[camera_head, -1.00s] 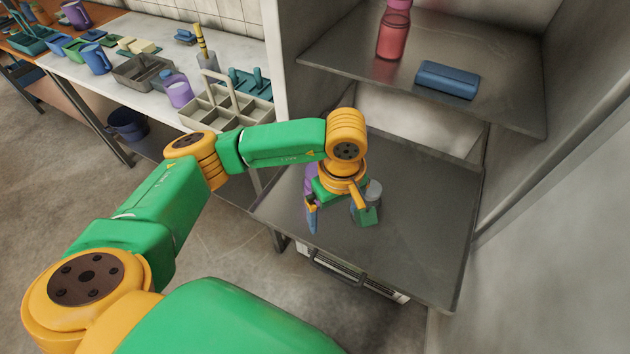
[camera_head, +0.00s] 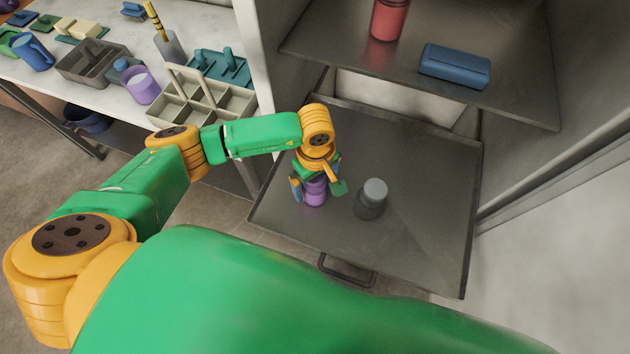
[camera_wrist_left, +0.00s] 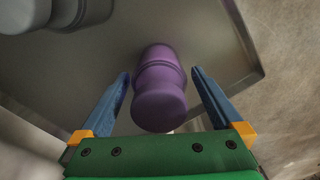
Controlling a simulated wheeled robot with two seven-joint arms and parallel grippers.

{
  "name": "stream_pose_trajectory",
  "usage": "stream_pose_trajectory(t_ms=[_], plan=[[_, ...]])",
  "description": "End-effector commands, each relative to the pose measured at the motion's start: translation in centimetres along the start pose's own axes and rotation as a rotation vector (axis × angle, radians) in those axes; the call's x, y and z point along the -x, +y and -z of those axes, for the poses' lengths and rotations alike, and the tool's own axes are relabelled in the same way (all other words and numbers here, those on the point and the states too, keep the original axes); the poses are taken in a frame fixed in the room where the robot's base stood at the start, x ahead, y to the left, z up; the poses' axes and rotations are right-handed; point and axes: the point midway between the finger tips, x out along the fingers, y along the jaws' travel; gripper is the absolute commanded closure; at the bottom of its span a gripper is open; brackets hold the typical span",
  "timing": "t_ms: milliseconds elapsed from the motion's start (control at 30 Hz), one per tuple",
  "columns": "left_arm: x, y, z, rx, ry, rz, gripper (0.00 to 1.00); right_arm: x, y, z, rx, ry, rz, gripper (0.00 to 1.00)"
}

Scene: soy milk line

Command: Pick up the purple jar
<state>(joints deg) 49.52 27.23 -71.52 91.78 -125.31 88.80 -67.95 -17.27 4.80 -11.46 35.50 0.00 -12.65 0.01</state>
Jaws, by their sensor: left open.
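The purple jar (camera_head: 315,192) stands on the dark metal pull-out shelf (camera_head: 420,240), partly hidden in the head view by my left gripper (camera_head: 318,190). In the left wrist view the jar (camera_wrist_left: 158,88) lies between the two blue fingers of the open left gripper (camera_wrist_left: 160,95), with a gap on each side. The fingers do not visibly touch it. My right gripper is not in view.
A grey jar (camera_head: 371,198) stands on the same shelf, just right of the left gripper. Above are a red bottle (camera_head: 389,18) and a blue case (camera_head: 455,66) on an upper shelf (camera_head: 520,90). A beige divided caddy (camera_head: 205,107) sits on the left counter. The shelf's right side is clear.

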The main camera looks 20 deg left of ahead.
Motion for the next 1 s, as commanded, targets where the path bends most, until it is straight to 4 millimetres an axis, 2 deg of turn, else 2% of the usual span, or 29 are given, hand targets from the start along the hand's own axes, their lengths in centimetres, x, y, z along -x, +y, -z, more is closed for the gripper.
stream_pose_trajectory(t_ms=[167,200,533,833,933,1000], plan=[[-0.2,0.1,0.0,-0.001,0.001,-0.002,0.0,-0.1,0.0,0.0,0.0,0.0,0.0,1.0],[-0.2,0.1,0.0,-0.001,0.0,-0.002,0.05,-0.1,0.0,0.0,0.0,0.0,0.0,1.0],[-0.1,0.1,0.0,-0.001,0.0,-0.002,0.94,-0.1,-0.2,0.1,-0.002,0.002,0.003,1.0],[0.3,0.1,0.0,0.0,-0.001,-0.003,0.97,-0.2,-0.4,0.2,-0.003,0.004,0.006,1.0],[1.6,0.2,0.0,-0.001,0.0,-0.007,0.97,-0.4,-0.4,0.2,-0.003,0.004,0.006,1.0],[3.1,0.2,0.1,-0.004,0.003,-0.009,0.97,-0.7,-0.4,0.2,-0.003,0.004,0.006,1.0]])
